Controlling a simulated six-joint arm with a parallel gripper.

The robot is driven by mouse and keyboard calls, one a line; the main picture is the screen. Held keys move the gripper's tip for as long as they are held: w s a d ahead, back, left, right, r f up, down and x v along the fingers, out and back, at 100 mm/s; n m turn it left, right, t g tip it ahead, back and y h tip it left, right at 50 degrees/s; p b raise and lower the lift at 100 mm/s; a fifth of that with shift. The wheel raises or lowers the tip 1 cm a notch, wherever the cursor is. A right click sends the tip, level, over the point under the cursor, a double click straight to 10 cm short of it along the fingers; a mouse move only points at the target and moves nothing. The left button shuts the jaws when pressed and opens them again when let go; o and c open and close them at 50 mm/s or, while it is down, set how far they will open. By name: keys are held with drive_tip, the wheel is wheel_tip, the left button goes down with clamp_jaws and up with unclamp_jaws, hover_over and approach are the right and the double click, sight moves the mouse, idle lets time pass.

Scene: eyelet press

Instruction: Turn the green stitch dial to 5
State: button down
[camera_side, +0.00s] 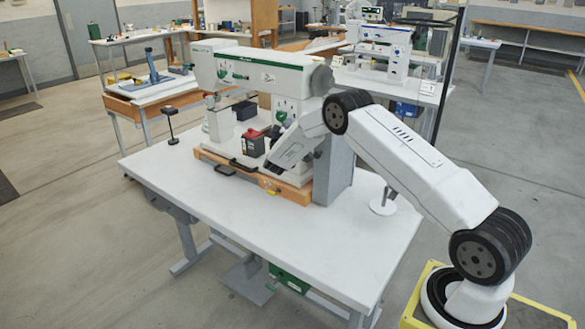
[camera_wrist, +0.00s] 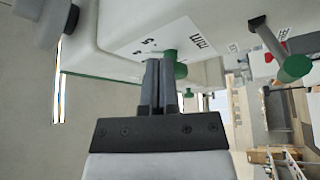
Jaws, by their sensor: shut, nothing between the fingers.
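A green dial (camera_wrist: 180,71) shows in the wrist view on the white face of the machine, just beyond and to the right of my fingertips. A white plate with black numbers and marks (camera_wrist: 203,42) lies around it; a 5 can be read, but I cannot tell which number the dial points to. My gripper (camera_wrist: 158,68) is shut and empty, its fingers partly covering the dial. I cannot tell whether they touch it.
A green-ended lever (camera_wrist: 295,68) sticks out to the right in the wrist view. The front of the white table (camera_side: 240,215) is clear.

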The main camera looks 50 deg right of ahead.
drive_tip(key=shift+w+r, duration=0.15)
drive_tip(key=shift+w, duration=0.25)
idle(0.8)
drive_tip(key=shift+w+f, duration=0.4)
drive_tip(key=shift+f, duration=0.2)
idle(0.4)
drive_tip(key=shift+s+f, duration=0.1)
drive_tip(key=shift+s+f, duration=0.2)
drive_tip(key=shift+s, duration=0.05)
drive_tip(key=a, duration=0.6)
idle(0.7)
